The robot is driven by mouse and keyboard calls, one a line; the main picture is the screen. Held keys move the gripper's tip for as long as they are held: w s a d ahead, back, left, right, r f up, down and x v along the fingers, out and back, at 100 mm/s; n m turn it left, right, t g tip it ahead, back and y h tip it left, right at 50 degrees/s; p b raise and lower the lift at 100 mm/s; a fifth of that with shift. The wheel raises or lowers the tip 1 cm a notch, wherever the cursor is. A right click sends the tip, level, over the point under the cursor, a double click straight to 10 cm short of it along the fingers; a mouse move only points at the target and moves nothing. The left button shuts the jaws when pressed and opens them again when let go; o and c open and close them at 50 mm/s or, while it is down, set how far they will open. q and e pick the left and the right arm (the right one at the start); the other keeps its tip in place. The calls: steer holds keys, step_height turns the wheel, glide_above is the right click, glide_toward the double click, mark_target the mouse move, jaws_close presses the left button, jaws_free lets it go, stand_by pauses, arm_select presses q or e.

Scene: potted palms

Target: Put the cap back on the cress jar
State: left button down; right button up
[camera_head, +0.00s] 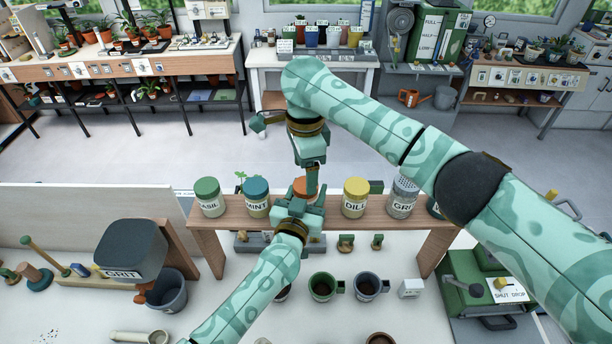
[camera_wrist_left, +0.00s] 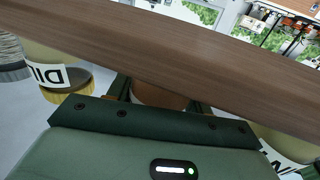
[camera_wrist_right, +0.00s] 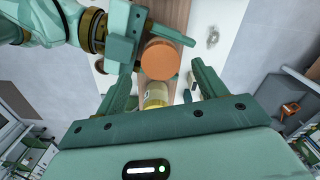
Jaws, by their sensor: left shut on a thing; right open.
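The cress jar's orange cap (camera_head: 305,187) is in the middle of the shelf row in the head view. It also shows from above in the right wrist view (camera_wrist_right: 160,60). It appears to sit on the jar, whose body and label are hidden.
On the wooden shelf (camera_head: 333,207), the basil (camera_head: 209,198), mint (camera_head: 256,198) and dill (camera_head: 355,198) jars and a grit shaker (camera_head: 403,197) stand close by. Cups (camera_head: 322,287) are below. A grey grit container (camera_head: 131,250) is at left.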

steer(key=shift+r, duration=0.55)
